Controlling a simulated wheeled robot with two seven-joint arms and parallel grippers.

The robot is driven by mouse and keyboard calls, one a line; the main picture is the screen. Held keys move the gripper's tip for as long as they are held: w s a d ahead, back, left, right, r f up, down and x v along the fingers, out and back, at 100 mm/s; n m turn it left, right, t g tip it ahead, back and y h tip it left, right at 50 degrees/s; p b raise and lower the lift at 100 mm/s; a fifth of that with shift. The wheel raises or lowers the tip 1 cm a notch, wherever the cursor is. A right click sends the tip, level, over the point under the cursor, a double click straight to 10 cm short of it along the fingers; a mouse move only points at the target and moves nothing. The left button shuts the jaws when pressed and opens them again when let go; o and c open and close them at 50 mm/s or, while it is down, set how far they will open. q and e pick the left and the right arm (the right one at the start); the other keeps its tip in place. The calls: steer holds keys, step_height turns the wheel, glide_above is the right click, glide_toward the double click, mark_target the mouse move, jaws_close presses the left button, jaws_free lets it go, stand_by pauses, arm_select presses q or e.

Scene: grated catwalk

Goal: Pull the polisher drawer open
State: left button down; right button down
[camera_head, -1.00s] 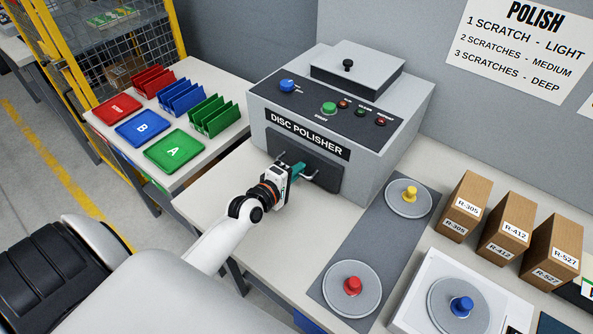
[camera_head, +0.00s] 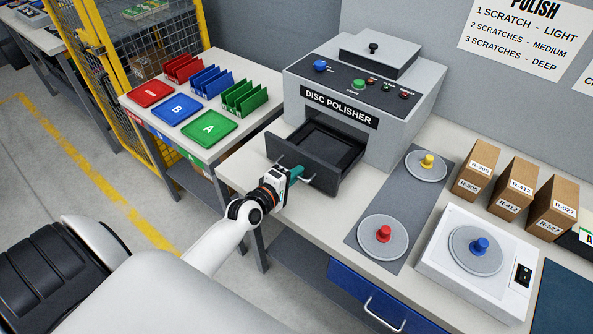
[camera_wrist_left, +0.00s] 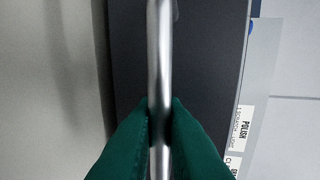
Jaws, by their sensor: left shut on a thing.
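The grey disc polisher (camera_head: 398,125) stands on the bench, its label facing me. Its dark drawer (camera_head: 346,178) is slid out of the front, and the empty-looking black tray inside shows. My left gripper (camera_head: 296,173) is at the drawer's front. In the left wrist view its green fingertips (camera_wrist_left: 160,135) are shut on the metal drawer handle (camera_wrist_left: 160,60), one on each side of the bar. The dark drawer front (camera_wrist_left: 205,75) lies behind the handle. Part of the handle is hidden by the fingers. My right gripper is not in view.
A grey mat (camera_head: 408,210) with a yellow-knobbed disc (camera_head: 426,166) and a red-knobbed disc (camera_head: 384,235) lies right of the drawer. A white device (camera_head: 440,260) and several brown boxes (camera_head: 515,188) are further right. Coloured trays and racks (camera_head: 205,130) stand on the left table.

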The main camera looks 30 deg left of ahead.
arm_select(q)
steer(key=shift+s, duration=0.3)
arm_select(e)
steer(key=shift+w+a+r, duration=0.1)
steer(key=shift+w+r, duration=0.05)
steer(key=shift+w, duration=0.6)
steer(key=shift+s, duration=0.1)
arm_select(q)
steer(key=c, duration=1.8)
jaws_free()
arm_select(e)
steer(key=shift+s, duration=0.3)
arm_select(q)
steer(key=shift+s, duration=0.1)
steer(key=b+v, duration=0.1)
steer(key=v, duration=1)
steer(key=shift+s+a+r+b, duration=0.1)
steer(key=shift+s+a+b, duration=0.05)
steer(key=shift+s+b, duration=0.2)
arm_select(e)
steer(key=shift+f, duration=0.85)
